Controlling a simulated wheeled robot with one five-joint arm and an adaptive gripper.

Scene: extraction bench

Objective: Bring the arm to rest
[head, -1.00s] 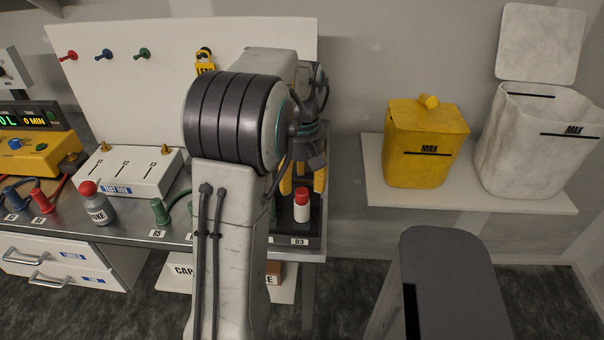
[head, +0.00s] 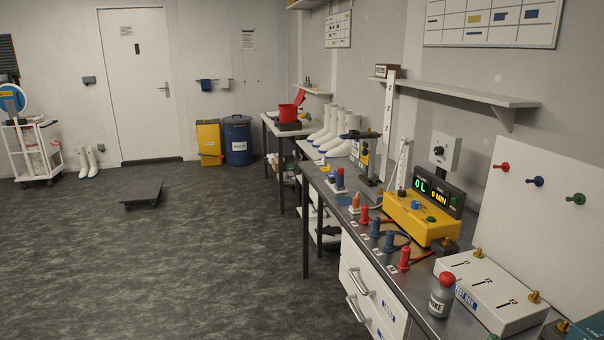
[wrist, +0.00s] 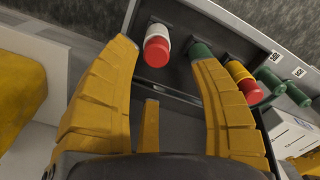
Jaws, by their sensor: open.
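My gripper (wrist: 168,75) shows in the wrist view with its yellow fingers spread apart and nothing between them. Beyond the fingertips a white bottle with a red cap (wrist: 157,46) stands in a dark tray (wrist: 183,82) on the bench. A green item (wrist: 201,50) is just beyond the right fingertip, partly hidden by it. In the head view my gripper is out of sight.
The bench (head: 415,300) runs along the right, with a yellow meter box (head: 421,218), a white test box (head: 490,292), a grey bottle with a red cap (head: 441,296) and several coloured plugs. Open floor (head: 200,260) lies to the left. A low dark platform (head: 142,193) stands on it.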

